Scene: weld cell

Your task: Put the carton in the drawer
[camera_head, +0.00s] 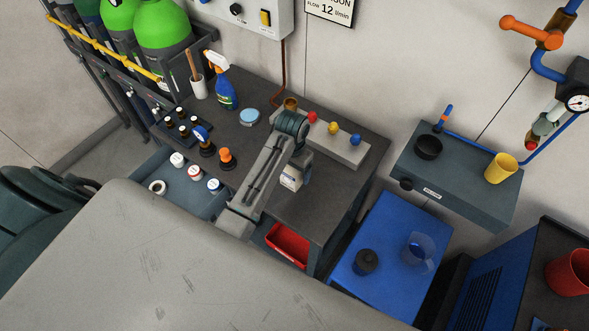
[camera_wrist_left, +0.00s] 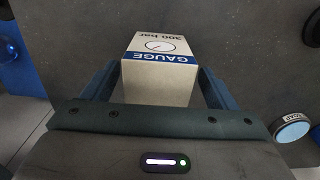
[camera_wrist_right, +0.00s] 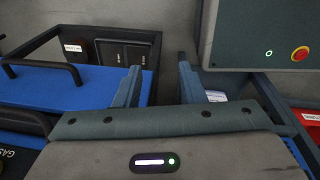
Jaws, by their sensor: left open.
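The carton, a small box with a white top, a blue band reading GAUGE and tan sides, stands on the dark workbench in the head view (camera_head: 290,179). It also fills the space between my left fingers in the left wrist view (camera_wrist_left: 160,75). My left gripper (camera_head: 297,168) points down over it, open, with one finger on either side; I cannot tell whether they touch it. The grey-blue drawer (camera_head: 207,205) is pulled out at the bench's front left, partly hidden by my arm. My right gripper (camera_wrist_right: 160,76) is open and empty, outside the head view.
The drawer holds several lidded jars (camera_head: 195,173) and a tape roll (camera_head: 157,187). A knobbed block (camera_head: 335,143) lies behind the carton. A red bin (camera_head: 288,244) sits below.

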